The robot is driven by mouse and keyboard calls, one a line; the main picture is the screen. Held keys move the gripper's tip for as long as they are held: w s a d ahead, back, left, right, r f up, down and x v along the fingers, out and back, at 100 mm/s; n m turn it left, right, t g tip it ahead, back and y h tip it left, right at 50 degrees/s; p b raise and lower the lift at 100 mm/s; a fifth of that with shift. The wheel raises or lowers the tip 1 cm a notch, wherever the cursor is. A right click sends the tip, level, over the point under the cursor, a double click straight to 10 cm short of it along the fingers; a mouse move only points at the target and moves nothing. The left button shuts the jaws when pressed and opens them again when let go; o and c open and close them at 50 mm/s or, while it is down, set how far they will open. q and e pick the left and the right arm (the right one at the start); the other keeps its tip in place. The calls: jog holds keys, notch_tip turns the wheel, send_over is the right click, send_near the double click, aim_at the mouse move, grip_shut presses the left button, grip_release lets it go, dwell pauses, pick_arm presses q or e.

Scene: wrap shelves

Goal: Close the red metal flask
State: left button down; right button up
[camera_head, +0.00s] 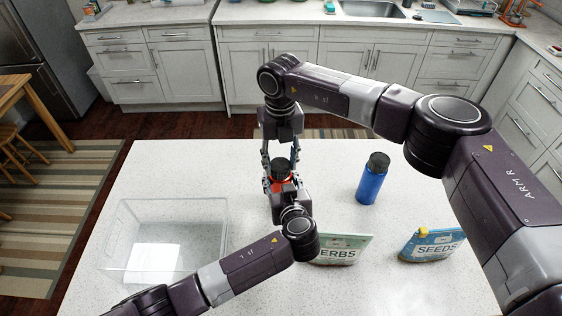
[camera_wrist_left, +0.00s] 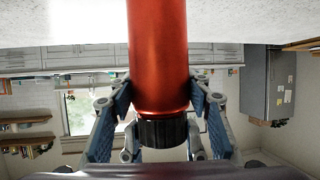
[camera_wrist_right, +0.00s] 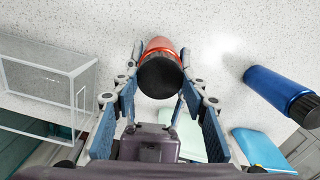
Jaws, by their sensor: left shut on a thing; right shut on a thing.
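The red metal flask (camera_head: 279,183) stands upright on the white counter, mostly hidden by my left gripper in the head view. Its red body shows clearly in the left wrist view (camera_wrist_left: 158,50). The black cap (camera_head: 280,167) sits on the flask's mouth; I cannot tell how tightly. It also shows end-on in the right wrist view (camera_wrist_right: 160,77). My left gripper (camera_wrist_left: 160,98) is shut on the flask, a finger on each side of the body near the cap. My right gripper (camera_wrist_right: 160,68) points down from above and is shut on the cap.
A clear open bin (camera_head: 120,235) stands at the counter's left. A blue flask with a black cap (camera_head: 371,182) stands to the right. A herbs packet (camera_head: 338,256) and a seeds packet (camera_head: 430,247) are near the front. Free counter lies behind the flasks.

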jog(key=m, duration=0.6)
jog(key=shift+a+m, duration=0.15)
jog(key=shift+m, duration=0.25)
jog(key=m, duration=0.6)
jog(key=shift+w+m, duration=0.1)
jog(key=shift+m, duration=0.3)
jog(key=m, duration=0.6)
jog(key=shift+w+a+m, duration=0.1)
jog(key=shift+m, duration=0.3)
jog(key=m, duration=0.7)
jog(key=shift+w, duration=0.15)
jog(key=o, duration=0.9)
jog(key=shift+o, duration=0.2)
jog(key=shift+r, duration=0.1)
